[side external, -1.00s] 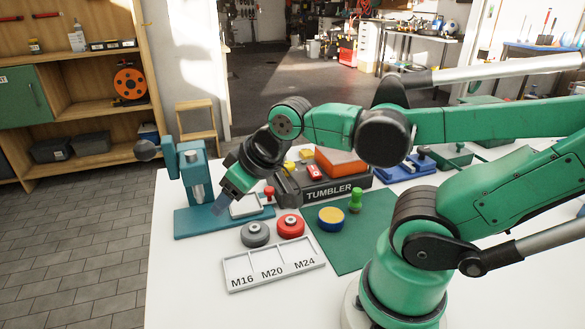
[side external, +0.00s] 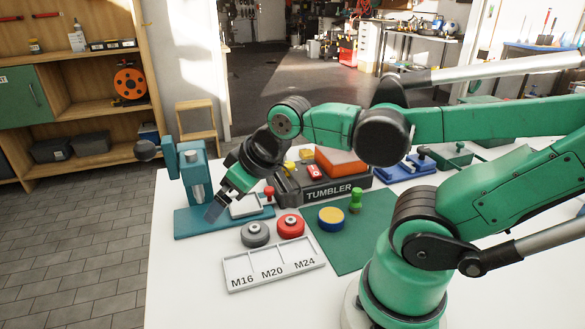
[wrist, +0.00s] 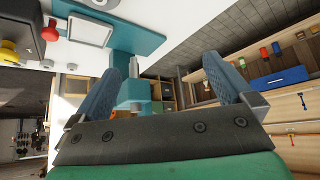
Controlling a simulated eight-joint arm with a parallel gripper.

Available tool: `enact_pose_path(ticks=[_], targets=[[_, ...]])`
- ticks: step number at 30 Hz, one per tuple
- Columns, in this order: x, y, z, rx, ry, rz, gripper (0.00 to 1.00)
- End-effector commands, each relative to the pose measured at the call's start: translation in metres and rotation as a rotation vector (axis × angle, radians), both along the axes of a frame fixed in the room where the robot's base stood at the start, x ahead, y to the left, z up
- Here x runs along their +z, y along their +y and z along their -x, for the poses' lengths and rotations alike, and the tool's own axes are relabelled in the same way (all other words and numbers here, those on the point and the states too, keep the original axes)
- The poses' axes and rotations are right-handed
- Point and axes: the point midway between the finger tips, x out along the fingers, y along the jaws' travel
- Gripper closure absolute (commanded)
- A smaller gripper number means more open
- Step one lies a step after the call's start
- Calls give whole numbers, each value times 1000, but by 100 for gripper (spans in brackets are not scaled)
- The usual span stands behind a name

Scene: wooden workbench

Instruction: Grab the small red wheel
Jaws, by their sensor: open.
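A small red wheel (side external: 291,226) with a pale hub lies on the white bench in the side view, right of a similar grey wheel (side external: 255,234). My gripper (side external: 214,212) is above the teal press base, to the left of the red wheel and apart from it. In the wrist view my gripper (wrist: 155,70) has its two blue-grey fingers spread with nothing held between them. I cannot make out the red wheel in the wrist view.
A teal press (side external: 193,175) stands beside my gripper. A red knob (side external: 269,191) stands by a pale tray (side external: 245,206). A labelled tray (side external: 275,284) lies in front of the wheels. A green mat (side external: 345,255) bears a yellow-topped blue disc (side external: 331,219). A TUMBLER box (side external: 329,192) is behind.

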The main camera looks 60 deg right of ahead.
Motion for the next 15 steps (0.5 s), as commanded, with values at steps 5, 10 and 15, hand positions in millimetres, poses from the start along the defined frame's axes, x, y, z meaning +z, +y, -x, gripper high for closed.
enact_pose_path(ticks=[5, 10, 15], targets=[[-12, -31, -1, -17, 136, 52, 0], [-36, -76, 10, -8, 365, 77, 0], [-57, -108, 27, 23, 536, 43, 0]])
